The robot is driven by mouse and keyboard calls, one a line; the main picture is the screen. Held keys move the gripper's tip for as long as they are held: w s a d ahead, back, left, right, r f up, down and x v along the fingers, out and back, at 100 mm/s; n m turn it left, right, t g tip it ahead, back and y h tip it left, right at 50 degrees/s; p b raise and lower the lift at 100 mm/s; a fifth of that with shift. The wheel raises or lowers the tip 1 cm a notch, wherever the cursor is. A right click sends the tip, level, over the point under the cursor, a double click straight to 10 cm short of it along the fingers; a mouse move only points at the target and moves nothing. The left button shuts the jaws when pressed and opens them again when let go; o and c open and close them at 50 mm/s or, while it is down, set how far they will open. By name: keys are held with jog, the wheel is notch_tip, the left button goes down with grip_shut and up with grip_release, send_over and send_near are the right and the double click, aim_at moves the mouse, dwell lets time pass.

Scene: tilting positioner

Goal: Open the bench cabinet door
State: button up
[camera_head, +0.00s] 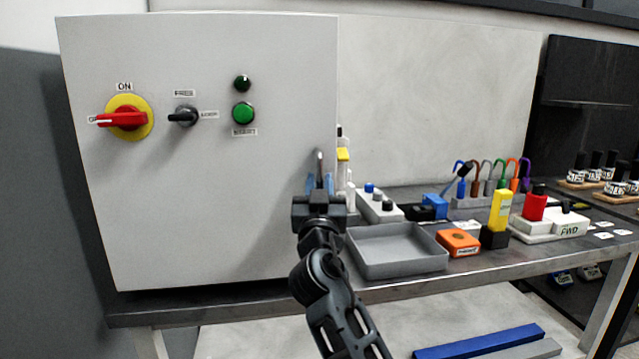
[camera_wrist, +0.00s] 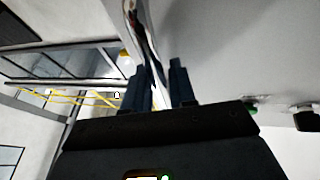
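The bench cabinet (camera_head: 220,220) is a large light grey box on the bench at the left, with its door closed as far as I can tell. A slim metal handle (camera_head: 319,158) stands upright near the door's right edge. My gripper (camera_head: 319,182) is at the lower part of this handle, fingers pointing at the door. In the wrist view the shiny handle (camera_wrist: 146,35) runs down between the two dark fingers of my gripper (camera_wrist: 160,78). The fingers stand apart, with the handle between them; firm contact does not show.
The door front carries a red and yellow rotary switch (camera_head: 125,118), a black selector (camera_head: 184,116) and a green button (camera_head: 243,113). Right of the cabinet, the bench holds a grey tray (camera_head: 400,270), an orange box (camera_head: 458,243) and several small tools.

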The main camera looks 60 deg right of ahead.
jog(key=shift+c, duration=0.4)
grip_shut()
jog(key=shift+a+f, duration=0.1)
